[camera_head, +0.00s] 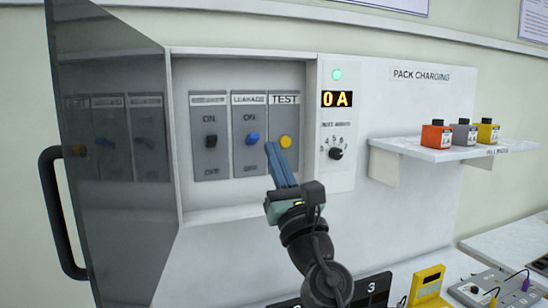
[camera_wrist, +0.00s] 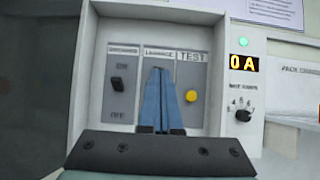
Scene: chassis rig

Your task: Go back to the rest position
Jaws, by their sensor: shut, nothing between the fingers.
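My gripper (camera_head: 270,150) is shut and empty, its blue fingers pointing up in front of the switch panel. In the head view its tips are just left of and below the yellow TEST button (camera_head: 286,142). In the wrist view the shut fingers (camera_wrist: 160,75) cover most of the LEAKAGE panel, and the TEST button (camera_wrist: 191,96) is to their right. I cannot tell whether the tips touch the panel. The blue LEAKAGE switch (camera_head: 252,138) shows in the head view, with the black switch (camera_head: 211,141) left of it.
The dark cabinet door (camera_head: 110,150) with a black handle (camera_head: 62,215) stands open at left. A shelf (camera_head: 450,150) at right holds three small packs. A black knob (camera_head: 335,153) sits under a display reading 0 A. A yellow meter (camera_head: 427,285) is on the bench below.

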